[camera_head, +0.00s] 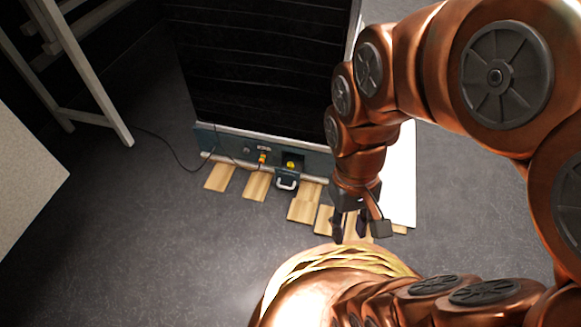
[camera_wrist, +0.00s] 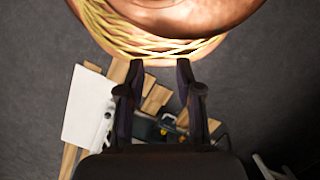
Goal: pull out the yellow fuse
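A small round yellow piece (camera_head: 290,165), which looks like the yellow fuse, sits in a dark recess in the teal base panel (camera_head: 320,160) of a tall black cabinet. A dark flap with a pale handle (camera_head: 287,184) hangs open just below it. My gripper (camera_head: 350,225) points down to the right of the recess and nearer to me, apart from the fuse. In the wrist view the two fingers (camera_wrist: 160,65) are spread with nothing between them. Yellow spots show small between and behind the fingers there; I cannot tell which is the fuse.
An orange-yellow connector (camera_head: 262,158) is on the panel left of the recess. Several wooden boards (camera_head: 255,187) lie on the floor before the cabinet (camera_head: 265,60). A thin cable (camera_head: 168,146) runs left along the floor near a pale frame (camera_head: 85,75). Grey floor at left is clear.

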